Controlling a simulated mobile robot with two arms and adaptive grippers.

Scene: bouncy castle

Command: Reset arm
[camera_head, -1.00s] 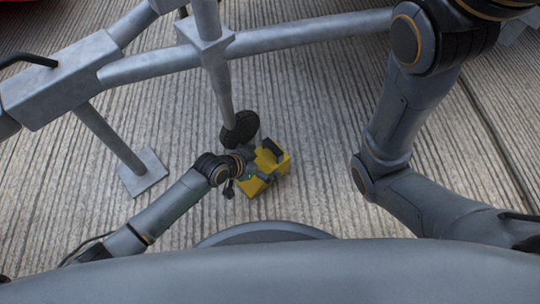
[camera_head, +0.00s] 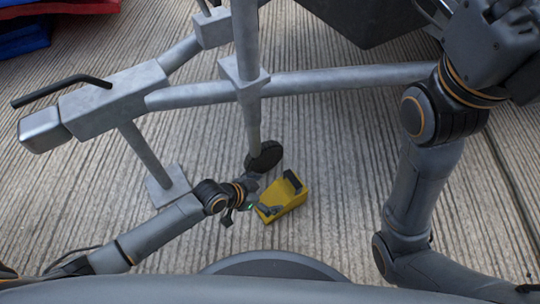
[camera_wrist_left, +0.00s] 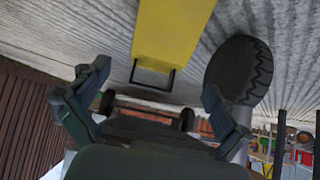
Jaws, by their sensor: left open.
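My left gripper (camera_head: 245,207) is low over the planks, just left of a yellow box (camera_head: 284,201) with a black handle. In the left wrist view its two fingers (camera_wrist_left: 150,112) are spread wide with nothing between them. The yellow box (camera_wrist_left: 170,32) lies beyond the fingertips there, apart from them as far as I can see. My right arm rises along the right side of the head view. Its hand (camera_head: 492,45) is at the top right corner, and its fingers are not clear.
A grey metal trailer frame (camera_head: 345,80) crosses above my left gripper. Its black jockey wheel (camera_head: 264,157) stands close to the gripper and box. A support leg with foot plate (camera_head: 168,186) is to the left. Planks right of the box are clear.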

